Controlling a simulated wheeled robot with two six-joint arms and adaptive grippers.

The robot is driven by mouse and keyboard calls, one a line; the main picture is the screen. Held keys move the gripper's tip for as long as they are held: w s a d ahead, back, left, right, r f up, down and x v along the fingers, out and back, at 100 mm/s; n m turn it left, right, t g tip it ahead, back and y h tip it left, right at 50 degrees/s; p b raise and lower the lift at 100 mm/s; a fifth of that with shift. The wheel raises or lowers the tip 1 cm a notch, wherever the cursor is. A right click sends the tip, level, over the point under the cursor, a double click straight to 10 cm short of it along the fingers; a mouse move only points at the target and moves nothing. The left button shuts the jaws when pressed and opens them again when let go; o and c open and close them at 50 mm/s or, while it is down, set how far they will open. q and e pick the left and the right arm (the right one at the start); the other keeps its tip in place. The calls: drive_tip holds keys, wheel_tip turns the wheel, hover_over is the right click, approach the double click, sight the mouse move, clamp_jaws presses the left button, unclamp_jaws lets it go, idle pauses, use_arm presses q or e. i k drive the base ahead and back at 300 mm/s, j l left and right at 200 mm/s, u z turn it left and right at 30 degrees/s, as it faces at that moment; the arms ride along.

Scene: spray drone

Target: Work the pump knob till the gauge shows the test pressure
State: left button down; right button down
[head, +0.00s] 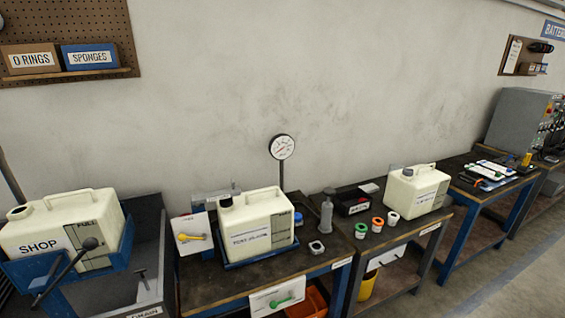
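A round white gauge (282,146) stands on a thin dark post behind the middle bench. Its face has a reddish mark, but the needle reading is too small to make out. A black ball knob (90,243) tops a slanting lever in front of the cream SHOP container (62,232) at the left. A grey upright cylinder (326,212) stands on the bench right of the gauge post. I cannot tell for sure which of these is the pump knob. Neither of my grippers is in the head view.
A cream jug (256,226) sits in a blue tray on the middle bench. A yellow-handled valve (193,237) and a green-handled valve (279,301) are on white plates. Small coloured-lid pots (377,224) and another jug (418,192) stand to the right.

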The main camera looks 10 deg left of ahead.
sight(328, 192)
drive_tip(key=i+j+z, duration=0.25)
drive_tip(key=z, duration=0.15)
drive_tip(key=i+j+z, duration=0.15)
drive_tip(key=j+z, duration=0.25)
drive_tip(key=i+j+z, duration=0.15)
drive_tip(key=z, duration=0.25)
drive_tip(key=j, duration=0.1)
